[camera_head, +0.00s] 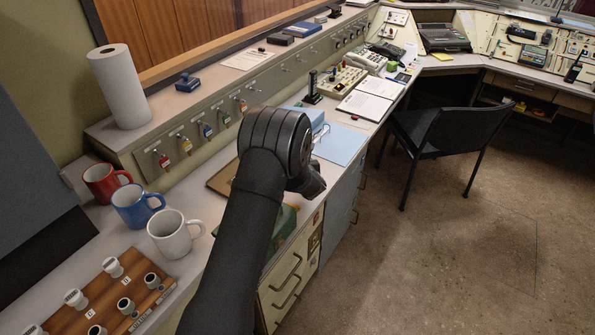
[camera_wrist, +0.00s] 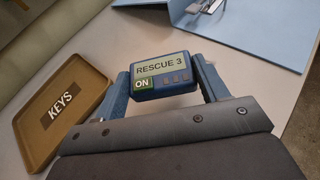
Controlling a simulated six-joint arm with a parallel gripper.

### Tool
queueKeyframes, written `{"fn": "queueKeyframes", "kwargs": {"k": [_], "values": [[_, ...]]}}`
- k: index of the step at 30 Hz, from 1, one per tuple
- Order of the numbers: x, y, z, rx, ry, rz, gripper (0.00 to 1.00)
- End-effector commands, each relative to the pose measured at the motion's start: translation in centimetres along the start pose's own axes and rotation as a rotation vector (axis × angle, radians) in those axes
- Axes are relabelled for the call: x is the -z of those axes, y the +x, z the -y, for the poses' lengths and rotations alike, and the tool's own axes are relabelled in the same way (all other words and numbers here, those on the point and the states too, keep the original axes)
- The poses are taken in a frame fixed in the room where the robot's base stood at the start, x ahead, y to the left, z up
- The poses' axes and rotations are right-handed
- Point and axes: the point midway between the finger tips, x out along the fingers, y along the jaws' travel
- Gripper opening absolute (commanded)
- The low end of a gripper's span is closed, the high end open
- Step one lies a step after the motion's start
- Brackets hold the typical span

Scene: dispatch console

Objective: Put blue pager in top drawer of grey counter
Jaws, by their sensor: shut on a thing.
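The blue pager (camera_wrist: 163,75) has a screen reading "RESCUE 3" and a green "ON" label. In the wrist view my gripper (camera_wrist: 164,78) is shut on it, one finger at each side. The pager appears to be above the pale counter top (camera_wrist: 98,40). In the head view my dark arm hides the gripper and the pager. Below the counter top are cream drawers (camera_head: 284,290) with bar handles and a grey-blue front (camera_head: 340,221). The visible drawer fronts look flush; parts of them are hidden by my arm.
A tan "KEYS" tray (camera_wrist: 88,88) lies left of the pager. A blue folder (camera_head: 342,146) lies beyond. Red (camera_head: 101,183), blue (camera_head: 131,207) and white (camera_head: 170,238) mugs stand at left. A black chair (camera_head: 440,132) stands at right; the floor before the drawers is clear.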

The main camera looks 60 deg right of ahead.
Motion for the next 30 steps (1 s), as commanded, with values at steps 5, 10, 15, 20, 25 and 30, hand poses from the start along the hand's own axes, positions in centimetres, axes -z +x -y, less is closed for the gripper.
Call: {"fn": "queueKeyframes", "kwargs": {"k": [5, 10, 15, 20, 25, 30], "values": [[1.9, 0.7, 0.0, 0.000, 0.001, -0.004, 0.39], [3.6, 1.5, 0.0, 0.001, 0.000, 0.000, 0.39], [3.6, 1.5, 0.0, 0.001, -0.001, 0.001, 0.39], [3.8, 1.6, 0.0, 0.000, 0.000, 0.000, 0.39], [3.9, 1.6, 0.0, 0.000, 0.000, -0.001, 0.89], [3.9, 1.6, 0.0, 0.001, 0.000, -0.001, 0.89]]}}
